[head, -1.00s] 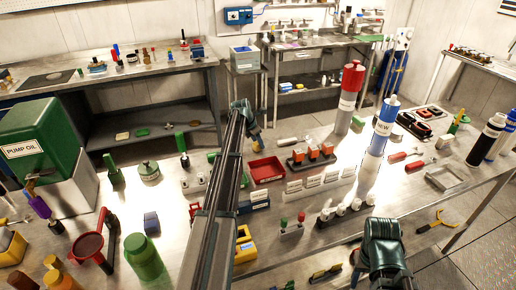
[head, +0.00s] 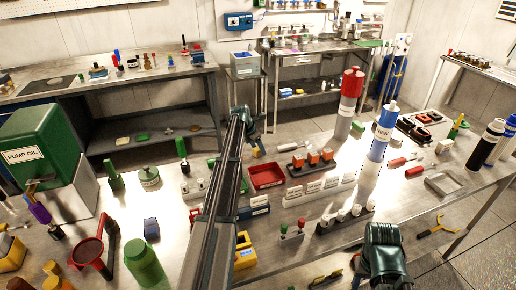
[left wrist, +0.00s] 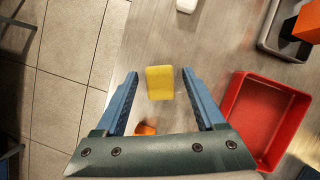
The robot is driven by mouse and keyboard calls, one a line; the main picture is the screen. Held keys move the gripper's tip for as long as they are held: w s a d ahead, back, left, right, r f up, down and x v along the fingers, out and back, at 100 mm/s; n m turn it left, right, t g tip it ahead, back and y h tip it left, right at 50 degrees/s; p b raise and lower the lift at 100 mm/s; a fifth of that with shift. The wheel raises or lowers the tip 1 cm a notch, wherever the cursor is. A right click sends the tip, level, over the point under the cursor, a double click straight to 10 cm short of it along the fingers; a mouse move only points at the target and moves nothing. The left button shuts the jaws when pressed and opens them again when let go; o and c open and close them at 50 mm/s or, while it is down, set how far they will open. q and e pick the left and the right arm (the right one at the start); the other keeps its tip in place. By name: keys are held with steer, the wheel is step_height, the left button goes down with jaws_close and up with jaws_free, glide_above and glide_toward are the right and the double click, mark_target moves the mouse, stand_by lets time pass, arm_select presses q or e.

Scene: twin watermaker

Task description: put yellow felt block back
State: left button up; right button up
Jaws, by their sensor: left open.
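The yellow felt block (left wrist: 160,82) lies on the bare metal bench top in the left wrist view, near the bench edge. My left gripper (left wrist: 160,74) is open, with its two blue fingers on either side of the block in the picture and a gap on both sides. I cannot tell the height left between fingertips and block. In the head view my left arm reaches across the bench, and a small bit of yellow (head: 256,152) shows beside its far end. Only a dark green part of my right arm shows; its fingers are out of view.
A red tray (left wrist: 262,118) stands just right of my left gripper; it also shows in the head view (head: 267,186). An orange thing (left wrist: 145,129) shows partly near the palm. A white block (head: 287,147) and a rack with orange-red blocks (head: 312,162) are nearby.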

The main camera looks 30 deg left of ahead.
arm_select(q)
steer(key=p+v, duration=1)
steer(key=v, duration=0.1)
steer(key=shift+r, duration=0.2)
steer(key=shift+s, duration=0.1)
steer(key=s+d+m+g, duration=0.1)
steer(key=s+d+m, duration=0.3)
steer(key=d, duration=0.5)
steer(key=s+d+f+m+g, duration=0.1)
steer(key=s+d+m, duration=0.3)
steer(key=d+m, duration=0.3)
steer(key=s+d+m, duration=0.4)
steer(key=d+m, duration=0.1)
steer(key=d, duration=0.8)
steer(key=shift+d+f+g, duration=0.15)
steer(key=shift+f+g, duration=0.1)
steer(key=shift+g, duration=0.15)
steer(key=s+d+m+g+y, duration=0.1)
steer(key=s+d+m, duration=0.7)
steer(key=s+m, duration=0.2)
steer(key=s+d+m+y, duration=0.1)
steer(key=s+d+m, duration=0.6)
steer(key=s+m, duration=0.3)
steer(key=shift+s+d+g+y, duration=0.3)
steer(key=shift+s+d+g, duration=0.1)
steer(key=shift+s, duration=0.65)
steer(key=shift+f, duration=0.1)
